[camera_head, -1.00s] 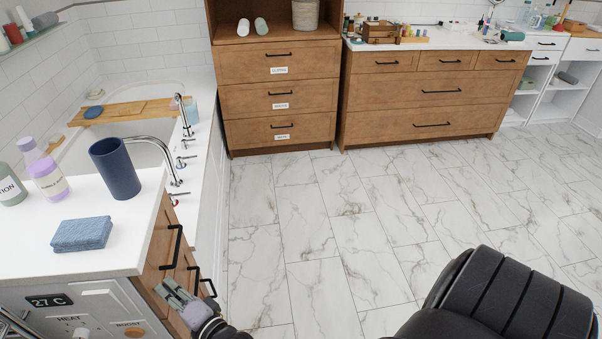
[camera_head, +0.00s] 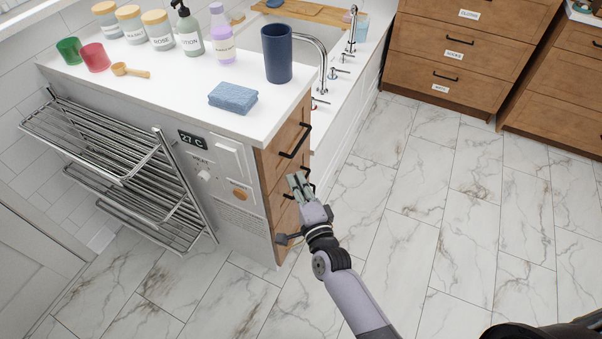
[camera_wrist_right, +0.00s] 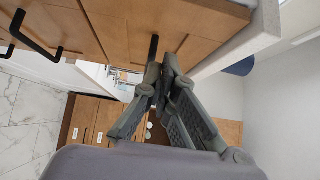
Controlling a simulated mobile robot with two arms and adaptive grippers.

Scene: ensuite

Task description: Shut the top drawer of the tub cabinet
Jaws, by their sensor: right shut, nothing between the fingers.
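The tub cabinet (camera_head: 262,143) has a white top, wooden drawer fronts and black bar handles. Its top drawer (camera_head: 285,140) is the front just under the white top, with a black handle (camera_head: 295,142). I cannot tell clearly how far it stands out. My right gripper (camera_head: 298,184) is shut and empty, close to the cabinet front just below the top handle, and partly covers the lower drawers. In the right wrist view, the shut fingertips (camera_wrist_right: 165,75) are near a black handle (camera_wrist_right: 153,48) and the wooden fronts; contact is unclear. My left gripper is out of view.
A chrome towel rack (camera_head: 120,160) is at the left. The marble floor (camera_head: 420,220) right of the cabinet is clear.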

